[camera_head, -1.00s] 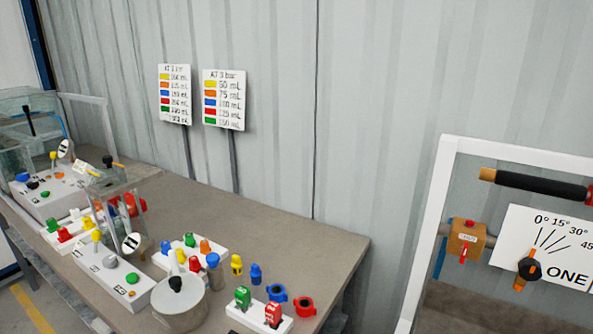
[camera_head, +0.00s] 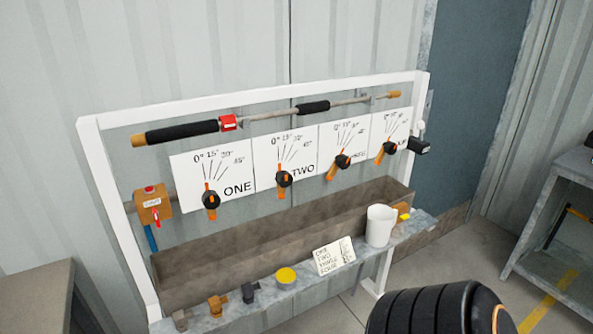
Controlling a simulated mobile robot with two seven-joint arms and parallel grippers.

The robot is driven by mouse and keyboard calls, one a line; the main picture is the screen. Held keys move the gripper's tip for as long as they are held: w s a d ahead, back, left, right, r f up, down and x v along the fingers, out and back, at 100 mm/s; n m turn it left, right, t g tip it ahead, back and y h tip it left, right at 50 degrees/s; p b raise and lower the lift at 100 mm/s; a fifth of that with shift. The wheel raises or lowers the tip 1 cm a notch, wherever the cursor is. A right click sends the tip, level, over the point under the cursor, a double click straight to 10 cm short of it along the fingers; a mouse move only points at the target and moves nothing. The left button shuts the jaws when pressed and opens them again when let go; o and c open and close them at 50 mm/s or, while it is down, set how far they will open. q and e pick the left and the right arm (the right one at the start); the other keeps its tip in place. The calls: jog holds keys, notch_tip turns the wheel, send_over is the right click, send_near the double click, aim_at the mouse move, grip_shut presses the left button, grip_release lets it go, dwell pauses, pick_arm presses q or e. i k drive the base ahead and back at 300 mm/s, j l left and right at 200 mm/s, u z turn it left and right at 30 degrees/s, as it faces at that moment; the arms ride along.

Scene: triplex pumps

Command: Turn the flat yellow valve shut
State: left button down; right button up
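I cannot tell for sure which part is the flat yellow valve. A round yellow-topped piece (camera_head: 286,275) sits on the grey front shelf. A small yellow piece (camera_head: 404,216) is at the shelf's right end, beside a white cup. An orange-yellow box (camera_head: 153,205) with a small red handle is on the left of the white frame. Four-style dial plates carry black knobs with orange pointers, such as dial ONE (camera_head: 211,200) and dial TWO (camera_head: 284,180). Neither of my grippers is in view.
The white frame (camera_head: 104,190) holds a bar with black grips above a brown trough (camera_head: 270,242). A white cup (camera_head: 381,226) and a label card (camera_head: 334,257) stand on the shelf. Another bench (camera_head: 572,228) is at right. Open floor lies between.

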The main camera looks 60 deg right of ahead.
aim_at(402, 216)
jog(key=z, duration=1.9)
